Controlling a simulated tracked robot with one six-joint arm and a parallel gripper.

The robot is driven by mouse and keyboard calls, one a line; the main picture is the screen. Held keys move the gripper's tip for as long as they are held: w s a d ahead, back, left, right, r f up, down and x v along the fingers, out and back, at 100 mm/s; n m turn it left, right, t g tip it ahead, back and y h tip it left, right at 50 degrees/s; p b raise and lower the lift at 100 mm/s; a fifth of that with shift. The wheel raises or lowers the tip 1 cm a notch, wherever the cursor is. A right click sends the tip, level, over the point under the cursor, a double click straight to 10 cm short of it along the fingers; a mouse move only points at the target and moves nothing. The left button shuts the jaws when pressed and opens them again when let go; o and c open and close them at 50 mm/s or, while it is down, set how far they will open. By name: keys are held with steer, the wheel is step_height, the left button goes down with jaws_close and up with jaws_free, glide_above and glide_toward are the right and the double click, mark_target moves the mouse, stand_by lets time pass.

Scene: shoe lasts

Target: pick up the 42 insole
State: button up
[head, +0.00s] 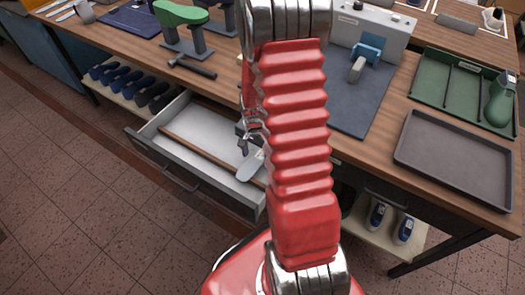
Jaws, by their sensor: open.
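A pale grey insole (250,166) shows in the head view inside the open drawer (152,130), near its right end. Its far part is hidden by my gripper and arm, and no size mark is readable on it. My gripper (243,147) is just above the insole's upper end, partly hidden behind my red arm. The jaws are open with nothing seen between them. I cannot tell whether the fingers touch the insole.
A wooden divider (195,147) runs along the drawer. A hammer (192,67) lies on the bench behind it. A grey tray (456,158) and a green tray (436,78) stand at right. Dark shoes (130,82) sit on a shelf at left. The floor in front is clear.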

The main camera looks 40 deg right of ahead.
mark_target(256, 159)
steer(key=shift+c, duration=0.3)
steer(key=c, duration=1.1)
steer(key=shift+o, duration=0.2)
steer(key=shift+r, duration=0.1)
steer(key=shift+r, duration=1.75)
steer(key=shift+w+r, duration=0.15)
steer(key=shift+r, duration=0.1)
steer(key=w+a, duration=0.1)
steer(key=w, duration=0.4)
steer(key=w+a, duration=0.2)
steer(key=w, duration=0.4)
steer(key=w+a, duration=0.1)
steer(key=w, duration=0.5)
steer(key=shift+a+f, duration=0.1)
steer(key=shift+a, duration=0.25)
